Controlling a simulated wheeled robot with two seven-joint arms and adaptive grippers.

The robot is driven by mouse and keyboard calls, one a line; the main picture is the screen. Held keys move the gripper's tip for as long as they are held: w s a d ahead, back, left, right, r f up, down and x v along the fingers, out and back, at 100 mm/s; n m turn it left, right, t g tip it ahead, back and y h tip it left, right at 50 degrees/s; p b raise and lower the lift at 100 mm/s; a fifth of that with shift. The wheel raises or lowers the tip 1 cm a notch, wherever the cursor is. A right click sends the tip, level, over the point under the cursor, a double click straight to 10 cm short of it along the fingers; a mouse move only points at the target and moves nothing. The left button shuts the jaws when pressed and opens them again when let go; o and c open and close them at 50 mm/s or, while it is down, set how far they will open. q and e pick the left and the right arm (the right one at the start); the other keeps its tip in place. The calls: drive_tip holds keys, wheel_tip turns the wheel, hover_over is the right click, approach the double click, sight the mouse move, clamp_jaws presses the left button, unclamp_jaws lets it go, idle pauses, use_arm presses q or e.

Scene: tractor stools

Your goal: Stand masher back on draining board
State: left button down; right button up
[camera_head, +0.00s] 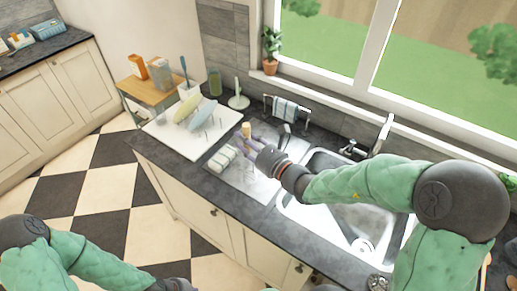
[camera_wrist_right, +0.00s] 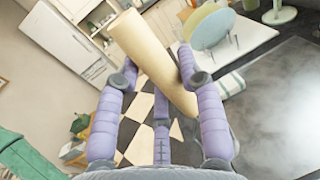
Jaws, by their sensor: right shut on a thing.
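The masher shows as a plain tan wooden cylinder (camera_wrist_right: 150,60) in the right wrist view. My right gripper (camera_wrist_right: 158,75), with purple fingers, is shut on it, and the masher slants across between the fingers. In the head view only a short tan end of the masher (camera_head: 247,129) shows past my right gripper (camera_head: 246,146). The gripper is over the steel draining board (camera_head: 238,176), left of the sink. I cannot tell whether the masher touches the board. My left arm shows at the lower left, but its gripper is out of view.
A folded striped cloth (camera_head: 222,158) lies at the draining board's left side. A white tray (camera_head: 178,143) with upright plates stands further left. A white paper-roll stand (camera_head: 238,96) and a towel rail (camera_head: 287,108) are behind. The sink basin (camera_head: 325,170) is to the right.

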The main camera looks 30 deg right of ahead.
drive_tip(key=w+d+f+b, duration=0.2)
drive_tip(key=w+d+f, duration=0.5)
drive_tip(key=f, duration=0.4)
drive_tip(key=shift+w+f+b, duration=0.3)
drive_tip(key=shift+w+f, duration=0.05)
drive_tip(key=shift+w, duration=0.55)
drive_tip(key=shift+f, duration=0.2)
drive_tip(key=o, duration=1.2)
drive_tip(key=shift+r, duration=0.15)
drive_tip(key=v, duration=1.2)
drive_tip(key=shift+p, duration=0.45)
